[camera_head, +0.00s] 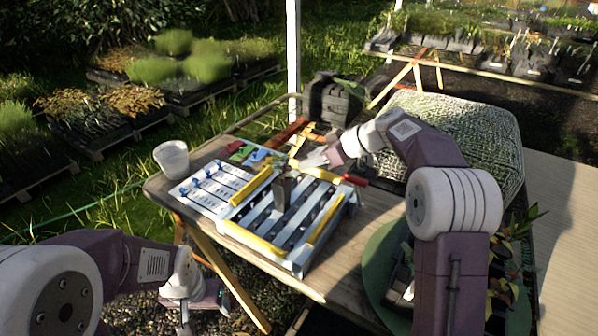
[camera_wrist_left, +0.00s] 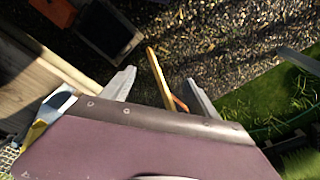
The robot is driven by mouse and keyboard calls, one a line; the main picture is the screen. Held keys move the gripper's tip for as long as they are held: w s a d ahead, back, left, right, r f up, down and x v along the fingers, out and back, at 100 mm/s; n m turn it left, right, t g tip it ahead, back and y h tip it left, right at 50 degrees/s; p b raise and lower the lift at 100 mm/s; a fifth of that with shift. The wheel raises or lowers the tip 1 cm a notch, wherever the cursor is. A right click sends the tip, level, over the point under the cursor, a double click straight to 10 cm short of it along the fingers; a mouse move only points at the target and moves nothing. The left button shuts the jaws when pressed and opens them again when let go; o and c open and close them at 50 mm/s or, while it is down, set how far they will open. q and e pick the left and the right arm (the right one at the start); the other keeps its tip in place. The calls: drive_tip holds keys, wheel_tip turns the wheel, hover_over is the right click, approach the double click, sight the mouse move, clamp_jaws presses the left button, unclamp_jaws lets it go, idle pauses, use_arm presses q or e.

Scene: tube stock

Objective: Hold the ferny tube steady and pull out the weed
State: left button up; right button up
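A dark grey tube (camera_head: 282,190) stands upright in the slatted tray (camera_head: 298,262) on the table. Its plant is too small to make out, so I cannot tell fern from weed. My right gripper (camera_head: 318,157) is over the back of the tray, just behind and right of the tube; whether its fingers are open or hold anything is unclear. My left gripper (camera_head: 190,305) hangs low off the table's near left side, apart from the tray. In the left wrist view the fingers of the left gripper (camera_wrist_left: 160,92) are spread with nothing held between them.
A white cup (camera_head: 172,160) stands at the table's left corner beside a white sheet (camera_head: 213,187) with blue markers. A black bin (camera_head: 333,100) and a textured cover (camera_head: 462,120) are behind. A green round mat (camera_head: 378,262) lies right, partly behind my right arm.

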use_arm(q)
drive_tip(key=w+a+m+t, duration=0.1)
drive_tip(key=w+m+t, duration=0.35)
drive_tip(key=w, duration=0.45)
drive_tip(key=m+t+h, duration=0.2)
drive_tip(key=t+h, duration=0.3)
drive_tip(key=h, duration=0.3)
approach(278, 194)
drive_tip(key=shift+g, duration=0.25)
drive_tip(key=x, duration=0.6)
drive_tip(key=shift+w, duration=0.3)
drive_tip(key=x, duration=0.9)
clamp_jaws()
